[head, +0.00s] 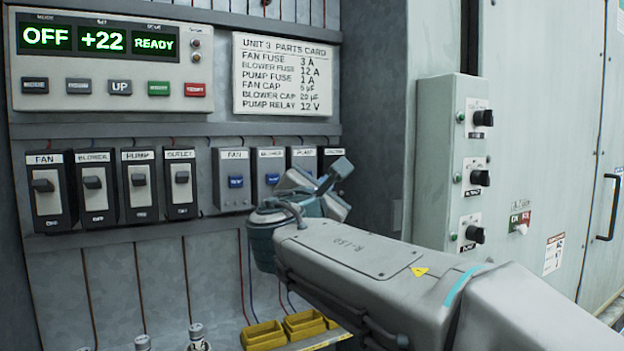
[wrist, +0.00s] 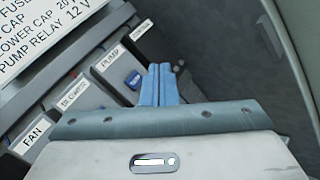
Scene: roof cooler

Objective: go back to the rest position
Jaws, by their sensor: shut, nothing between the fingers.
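My gripper (head: 341,167) is raised in front of the right end of the row of fuse holders, in the head view. In the wrist view my gripper (wrist: 159,72) shows its two blue-grey fingers pressed together with nothing between them. The fingertips overlap the area beside the PUMP holder (wrist: 112,76); I cannot tell whether they touch anything. My arm reaches in from the lower right of the head view and hides part of the panel's lower right.
The control box (head: 110,100) reads OFF, +22 and READY. Black switches (head: 93,190) sit below it. A parts card (head: 286,75) hangs beside it. A grey box with knobs (head: 434,170) stands to the right. Yellow bins (head: 264,335) are below.

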